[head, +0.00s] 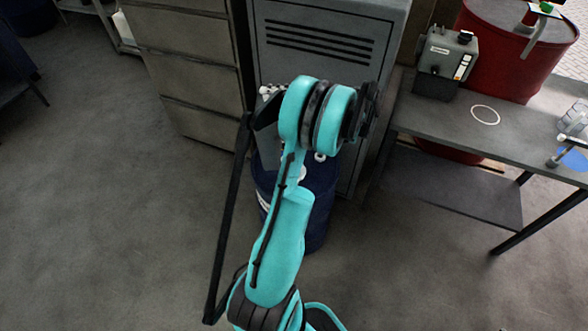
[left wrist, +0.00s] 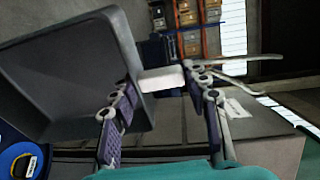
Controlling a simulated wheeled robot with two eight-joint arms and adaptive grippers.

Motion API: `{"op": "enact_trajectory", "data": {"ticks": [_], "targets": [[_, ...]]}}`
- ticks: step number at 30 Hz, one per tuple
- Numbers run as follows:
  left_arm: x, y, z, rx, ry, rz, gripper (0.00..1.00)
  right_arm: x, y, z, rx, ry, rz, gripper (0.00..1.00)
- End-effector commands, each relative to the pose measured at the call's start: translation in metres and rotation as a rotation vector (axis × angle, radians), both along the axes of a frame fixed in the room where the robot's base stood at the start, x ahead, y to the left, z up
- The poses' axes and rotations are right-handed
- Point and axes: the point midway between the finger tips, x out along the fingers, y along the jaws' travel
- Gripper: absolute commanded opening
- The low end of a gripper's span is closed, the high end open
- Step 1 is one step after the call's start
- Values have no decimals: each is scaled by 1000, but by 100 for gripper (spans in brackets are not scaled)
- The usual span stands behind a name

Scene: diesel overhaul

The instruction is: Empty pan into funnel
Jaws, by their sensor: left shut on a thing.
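The dark grey pan (left wrist: 75,75) fills the left of the left wrist view and looks tilted, its hollow side toward the camera. Its pale handle (left wrist: 160,78) sits between the fingers of my left gripper (left wrist: 160,84), which is shut on it. In the head view my teal wrist hides most of the pan; a dark edge (head: 265,122) shows left of the wrist. A blue drum (head: 318,215) stands below my arm, and a blue round top (left wrist: 15,152) shows at lower left in the left wrist view. I cannot make out the funnel. My right gripper is not in view.
A grey drawer cabinet (head: 190,65) and a vented metal cabinet (head: 325,20) stand behind the drum. At right, a workbench (head: 445,120) holds a grey box-shaped device (head: 443,65); a red drum (head: 510,50) is behind it.

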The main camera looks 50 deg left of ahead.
Motion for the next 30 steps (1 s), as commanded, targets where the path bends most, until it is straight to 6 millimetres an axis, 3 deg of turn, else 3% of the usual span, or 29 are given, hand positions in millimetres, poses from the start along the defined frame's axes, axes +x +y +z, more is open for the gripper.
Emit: {"op": "enact_trajectory", "data": {"ticks": [11,30], "targets": [[-10,8,-1,-30,-38,0,0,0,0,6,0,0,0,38],[-89,65,-36,-284,-386,2,0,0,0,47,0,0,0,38]]}}
